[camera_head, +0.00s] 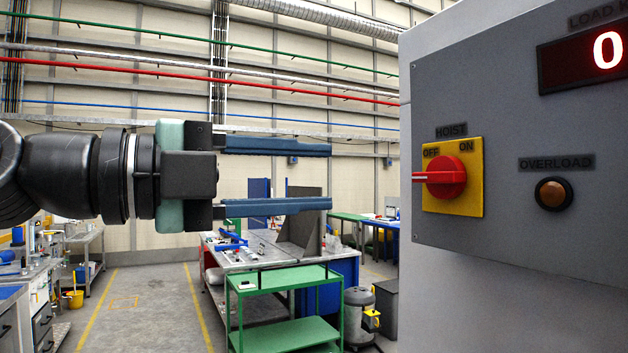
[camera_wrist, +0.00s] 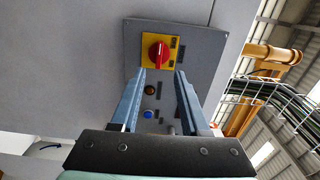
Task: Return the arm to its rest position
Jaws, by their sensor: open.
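My gripper (camera_head: 329,177) is open and empty, its two blue fingers level and pointing right at the control panel. Its tips stop short of the red hoist switch (camera_head: 446,177), with a visible gap between. The switch sits on a yellow plate (camera_head: 470,204) marked OFF and ON, and its handle lies level with the white mark pointing left. In the wrist view the fingers (camera_wrist: 160,76) reach toward the panel (camera_wrist: 186,45), and the red switch (camera_wrist: 155,54) shows just beyond their tips. No object is between the fingers.
The grey panel (camera_head: 500,130) carries a red display (camera_head: 600,52) with a 0 visible and an amber overload lamp (camera_head: 553,194). A green trolley (camera_head: 285,282) and a metal workbench (camera_head: 262,250) stand behind, below the gripper. Open floor (camera_head: 145,305) lies at the left.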

